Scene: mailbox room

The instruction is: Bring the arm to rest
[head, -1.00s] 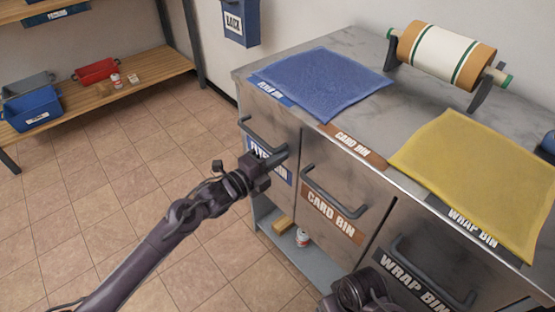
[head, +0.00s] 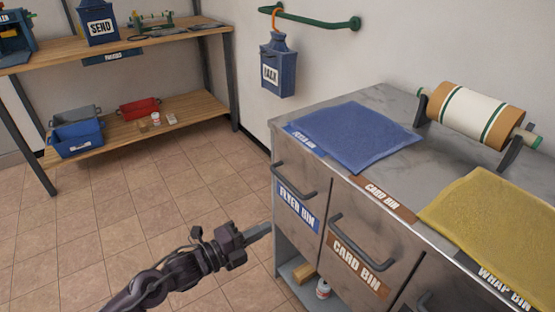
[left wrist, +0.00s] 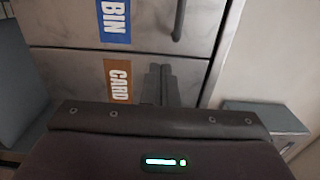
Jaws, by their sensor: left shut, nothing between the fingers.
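My left gripper (head: 258,230) is shut and empty in the head view, in front of the lower left part of the bin cabinet. It is apart from the flyer bin drawer (head: 296,195) and its handle. In the left wrist view the shut fingers (left wrist: 158,85) point toward the cabinet front, with the blue label (left wrist: 114,20) and the brown card label (left wrist: 117,80) turned sideways. My right gripper does not show in the head view now.
The card bin drawer (head: 360,255) is shut. A blue mat (head: 355,135) and a yellow mat (head: 490,215) lie on the cabinet top near a paper roll (head: 470,117). A wooden shelf (head: 105,140) stands at the left. The tiled floor (head: 120,215) between is clear.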

